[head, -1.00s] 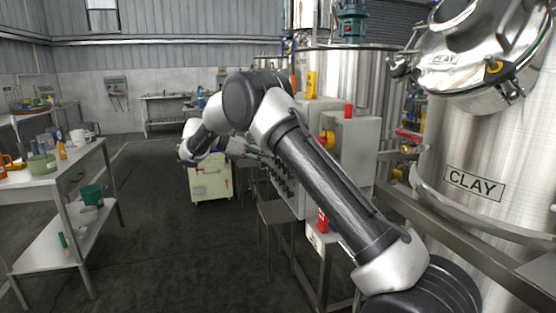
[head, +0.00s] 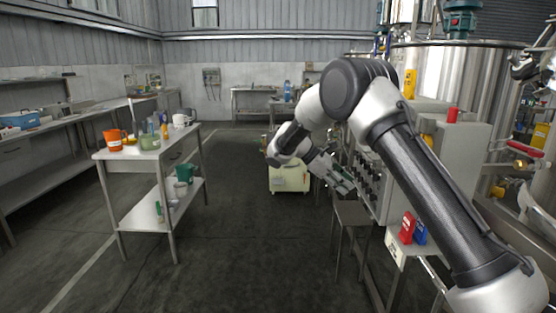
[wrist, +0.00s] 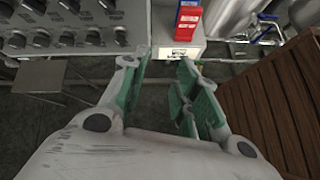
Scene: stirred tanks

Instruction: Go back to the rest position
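My gripper (head: 343,179) hangs at the end of my bent arm, in front of the grey control panel in the head view. In the wrist view my gripper (wrist: 160,85) has its green-padded fingers spread apart, with only dark floor showing between them. It holds nothing. The control panel (head: 372,190) with its rows of black knobs is close beside the gripper, and it also shows at the top left of the wrist view (wrist: 75,22).
A white-topped table (head: 165,152) with cups and bowls stands left. A pale cabinet (head: 290,180) is behind my gripper. A stool (head: 352,213) is below the panel. A red box (head: 407,228) and a blue box (head: 420,233) sit on a small stand. The middle floor is clear.

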